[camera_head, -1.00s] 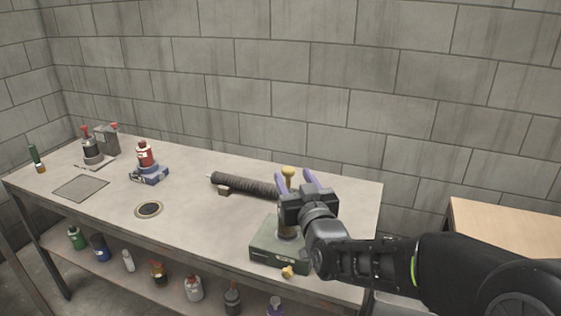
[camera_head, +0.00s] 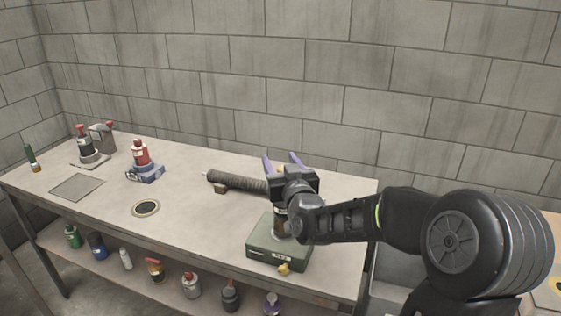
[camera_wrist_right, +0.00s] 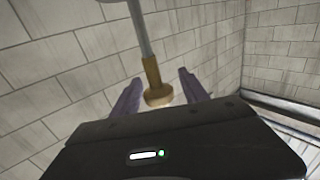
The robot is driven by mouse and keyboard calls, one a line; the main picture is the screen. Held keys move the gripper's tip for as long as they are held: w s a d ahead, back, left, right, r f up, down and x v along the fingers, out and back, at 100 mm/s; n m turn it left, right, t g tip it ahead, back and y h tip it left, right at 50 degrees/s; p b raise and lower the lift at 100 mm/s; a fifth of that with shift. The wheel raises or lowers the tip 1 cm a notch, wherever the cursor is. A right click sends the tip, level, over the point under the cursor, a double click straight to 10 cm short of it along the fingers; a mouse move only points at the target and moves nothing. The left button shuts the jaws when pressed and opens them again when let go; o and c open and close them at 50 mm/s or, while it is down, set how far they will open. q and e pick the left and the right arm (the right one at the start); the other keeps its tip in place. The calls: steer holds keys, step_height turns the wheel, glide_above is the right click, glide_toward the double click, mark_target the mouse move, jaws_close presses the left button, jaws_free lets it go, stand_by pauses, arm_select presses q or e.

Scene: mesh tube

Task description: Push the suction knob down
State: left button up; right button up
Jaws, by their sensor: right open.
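A green box-shaped device (camera_head: 266,252) stands near the table's front right, with a small yellow knob (camera_head: 284,268) low on its front. A brass-yellow knob (camera_wrist_right: 156,86) on a grey rod (camera_wrist_right: 139,28) shows in the right wrist view. It appears between the two purple fingers, with no clear contact. My right gripper (camera_head: 281,161) is above the device, fingers apart and empty. In the head view its body and wrist hide the device's upper part, and the rod-mounted knob cannot be seen. I cannot tell which knob is the suction knob. My left gripper is out of view.
A dark ribbed tube (camera_head: 236,182) lies just behind and left of the device. The middle of the table (camera_head: 195,215) is clear.

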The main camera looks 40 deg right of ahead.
steer(key=shift+c, duration=0.3)
jaws_close()
stand_by(1.1)
